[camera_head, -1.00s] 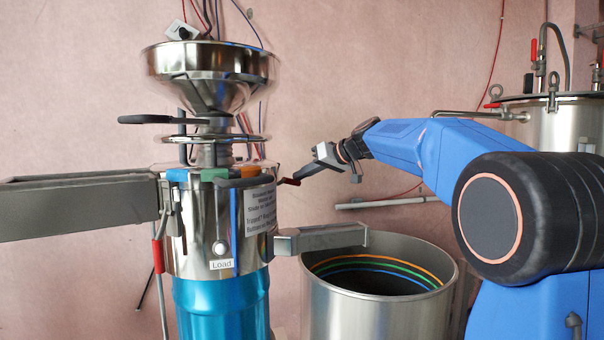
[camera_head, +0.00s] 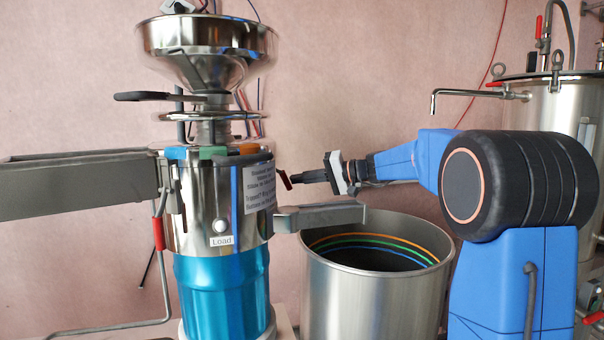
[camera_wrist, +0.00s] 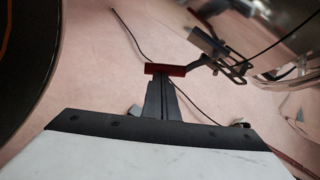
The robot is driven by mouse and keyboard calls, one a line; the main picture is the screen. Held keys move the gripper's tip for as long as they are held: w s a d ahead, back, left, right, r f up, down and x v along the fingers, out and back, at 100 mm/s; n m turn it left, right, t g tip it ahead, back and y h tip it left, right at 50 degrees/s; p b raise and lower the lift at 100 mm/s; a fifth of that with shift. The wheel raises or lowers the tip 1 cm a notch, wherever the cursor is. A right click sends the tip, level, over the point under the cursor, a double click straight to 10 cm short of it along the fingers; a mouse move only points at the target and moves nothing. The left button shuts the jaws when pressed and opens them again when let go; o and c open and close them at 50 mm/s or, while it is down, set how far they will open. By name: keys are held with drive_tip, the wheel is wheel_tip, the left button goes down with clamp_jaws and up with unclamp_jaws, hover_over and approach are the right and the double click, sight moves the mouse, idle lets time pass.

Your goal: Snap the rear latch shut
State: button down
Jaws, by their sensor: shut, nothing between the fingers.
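The rear latch has a red handle (camera_head: 285,179) that sticks out at the right side of the steel grinder body (camera_head: 205,215), behind the label. In the wrist view the red handle (camera_wrist: 165,69) lies crosswise at the fingertips, with its wire loop (camera_wrist: 232,67) beyond it to the right. My gripper (camera_head: 296,178) is shut and empty, its arm reaching in from the right. The closed fingers (camera_wrist: 160,84) point at the handle. I cannot tell whether they touch it. The latch's hook side is hidden in the head view.
A steel bucket (camera_head: 372,300) with coloured rings inside stands below my gripper. A grey spout (camera_head: 318,216) juts over its rim. The grinder carries a funnel (camera_head: 205,50), and another red-gripped latch (camera_head: 158,234) hangs on its left. A steel tank (camera_head: 550,110) stands at the back right.

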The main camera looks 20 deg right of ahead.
drive_tip(key=shift+s+a+f+m+y, duration=0.15)
drive_tip(key=shift+a+f+m+y, duration=0.2)
drive_tip(key=shift+f, duration=0.2)
idle(0.4)
